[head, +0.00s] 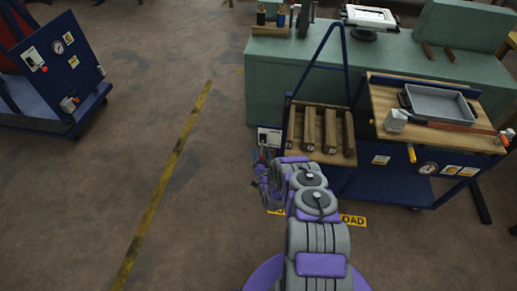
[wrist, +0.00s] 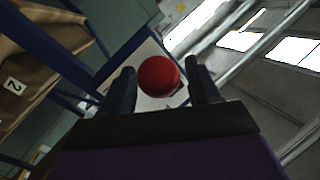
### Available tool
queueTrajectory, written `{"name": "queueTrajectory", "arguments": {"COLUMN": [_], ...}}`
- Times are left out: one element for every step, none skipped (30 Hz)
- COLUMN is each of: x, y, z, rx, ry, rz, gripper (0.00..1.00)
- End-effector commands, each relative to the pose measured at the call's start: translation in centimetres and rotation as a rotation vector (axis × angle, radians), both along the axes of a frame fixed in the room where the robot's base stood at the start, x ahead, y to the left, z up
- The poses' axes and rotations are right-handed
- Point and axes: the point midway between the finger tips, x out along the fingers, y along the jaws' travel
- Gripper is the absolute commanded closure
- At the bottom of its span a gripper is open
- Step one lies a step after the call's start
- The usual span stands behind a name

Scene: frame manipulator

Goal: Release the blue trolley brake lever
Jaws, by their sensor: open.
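The blue trolley (head: 335,65) stands ahead of my arm and carries several wooden bars (head: 331,130). A pale plate (head: 269,136) is at its near left corner. In the wrist view, a round red knob (wrist: 158,76), which looks like the brake lever's end, sits in front of a pale plate (wrist: 147,53). My gripper (wrist: 160,82) is open, with one dark finger on each side of the knob. I cannot tell whether either finger touches it. In the head view my gripper (head: 264,168) is beside the plate, and my arm partly hides that corner.
Right of the bars, a wooden top (head: 385,91) bears a grey tray (head: 438,103) and a red-handled tool (head: 440,125). A green bench (head: 265,85) stands behind. Another blue trolley (head: 72,72) is at far left. The floor around the yellow line (head: 165,180) is clear.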

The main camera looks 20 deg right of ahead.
Motion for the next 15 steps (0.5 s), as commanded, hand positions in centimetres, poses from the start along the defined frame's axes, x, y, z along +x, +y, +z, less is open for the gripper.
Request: {"name": "queueTrajectory", "arguments": {"x": [0.14, 0.20, 0.26, 0.28, 0.29, 0.30, 0.30, 0.30, 0.30, 0.29, 0.30, 0.30, 0.30, 0.31, 0.31], "y": [-0.15, -0.18, -0.20, -0.19, -0.19, -0.18, -0.17, -0.15, -0.15, -0.16, -0.17, -0.19, -0.20, -0.23, -0.25], "z": [-0.07, -0.04, -0.01, 0.01, 0.02, 0.04, 0.04, 0.04, 0.04, 0.02, 0.02, 0.01, -0.01, -0.01, -0.03], "rx": [0.000, 0.000, 0.000, -0.001, -0.001, -0.001, -0.001, -0.002, -0.001, -0.001, -0.001, -0.001, -0.001, 0.000, 0.000], "ry": [-0.001, -0.001, -0.001, -0.001, -0.001, -0.001, -0.001, 0.000, 0.000, 0.000, 0.000, 0.000, 0.000, 0.000, 0.000], "rz": [0.000, 0.000, 0.000, 0.000, 0.000, 0.000, 0.000, 0.000, 0.000, 0.000, 0.000, 0.000, 0.000, 0.000, -0.001], "gripper": [0.39, 0.39, 0.39, 0.39, 0.39, 0.39, 0.39, 0.39, 0.39, 0.39, 0.39, 0.41, 0.44, 0.47, 0.50]}}
